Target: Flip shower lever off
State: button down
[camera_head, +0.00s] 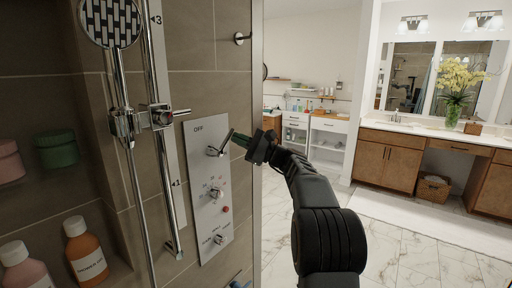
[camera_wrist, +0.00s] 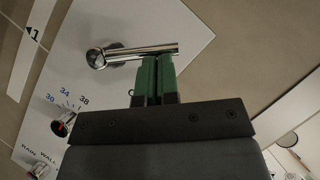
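The shower lever is a chrome bar on a pale control panel (camera_head: 208,190), near the panel's top below the word "OFF". In the head view the lever (camera_head: 222,144) tilts up and to the right from its round base. In the wrist view the lever (camera_wrist: 130,53) runs nearly level from its base at left to its free end. My gripper (camera_head: 238,139) is at the free end. Its green fingers (camera_wrist: 157,60) are together with only a thin gap. Their tips meet the lever's edge in the wrist view; I cannot tell whether they touch it. Nothing shows between the fingers.
Below the lever are a temperature knob (camera_head: 215,193) and a lower selector knob (camera_head: 218,239). A chrome shower rail (camera_head: 163,190) with a hand shower (camera_head: 110,22) stands left of the panel. Bottles (camera_head: 85,254) stand in a niche at lower left. Open floor lies at right.

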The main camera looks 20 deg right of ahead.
jog(key=shift+s+a+r+n+g+h+p, duration=0.35)
jog(key=shift+a+r+n+g, duration=0.3)
jog(key=shift+n, duration=0.8)
jog(key=shift+s+a+r+n+g+h, duration=0.2)
jog(key=shift+a+r+n+g+h, duration=0.25)
jog(key=shift+n+g, duration=0.65)
jog(key=shift+s+a+r+n+g+h+p, duration=0.25)
jog(key=shift+a+r+n+g+h, duration=0.25)
jog(key=shift+n, duration=1.25)
jog(key=shift+r, duration=0.1)
jog(key=shift+w+d+r+p, duration=0.15)
jog(key=shift+d+p, duration=0.1)
jog(key=shift+p, duration=0.15)
jog(key=d+p, duration=0.1)
jog(key=d, duration=0.1)
jog(key=d+p, duration=0.1)
jog(key=d, duration=0.1)
jog(key=shift+w+d+f, duration=0.2)
jog(key=shift+d, duration=0.1)
send_near(231, 129)
jog(key=shift+v, duration=1.55)
jog(key=shift+f, duration=0.15)
